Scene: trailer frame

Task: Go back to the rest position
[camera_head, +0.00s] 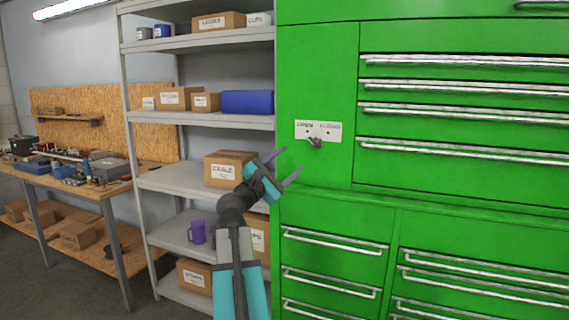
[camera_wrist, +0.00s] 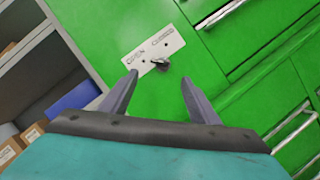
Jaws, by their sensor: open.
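My gripper (camera_head: 285,165) is raised in front of the left edge of the green cabinet (camera_head: 318,60), with its two fingers spread and nothing between them. In the wrist view my gripper (camera_wrist: 158,98) points at the cabinet front. A white label plate (camera_head: 318,131) with a small dark knob (camera_head: 316,142) is on the cabinet, to the right of and above the fingers. The knob (camera_wrist: 159,64) also shows in the wrist view, beyond and between the fingertips, apart from them. The plate's words look like "OPEN" and "CLOSED".
Grey shelves (camera_head: 200,119) with cardboard boxes, a blue bin (camera_head: 247,102) and a purple mug (camera_head: 196,231) stand left of the cabinet, close behind my arm. A workbench (camera_head: 75,186) with tools is at the far left. The cabinet's drawers appear shut, with protruding handles (camera_head: 460,151).

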